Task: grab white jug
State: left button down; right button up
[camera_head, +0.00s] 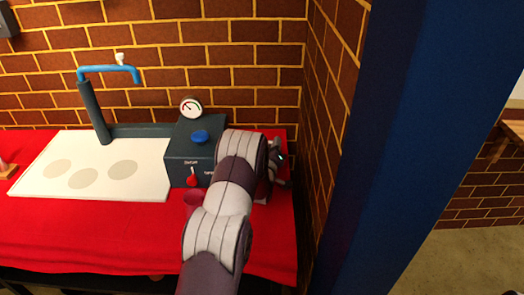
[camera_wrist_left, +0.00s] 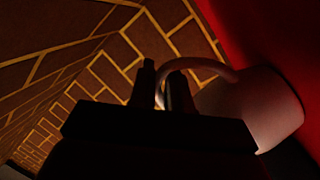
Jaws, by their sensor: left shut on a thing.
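The white jug (camera_wrist_left: 262,107) fills the right of the left wrist view, tilted in that picture and dim in shadow. Its curved handle (camera_wrist_left: 205,63) reaches toward my left gripper (camera_wrist_left: 161,88), whose two dark fingers are shut on it. In the head view my left gripper (camera_head: 277,158) is at the right end of the red-covered table, beside the dark box and close to the brick wall. My own arm hides most of the jug there. My right gripper is in neither view.
A dark box (camera_head: 185,158) with a gauge (camera_head: 191,106), blue knob and red lever stands left of my arm. A white board (camera_head: 95,185) lies under a blue tap (camera_head: 110,70). A brick corner and blue pillar (camera_head: 385,150) close off the right.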

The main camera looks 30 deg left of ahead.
pick_arm(q)
jog(key=shift+r, duration=0.25)
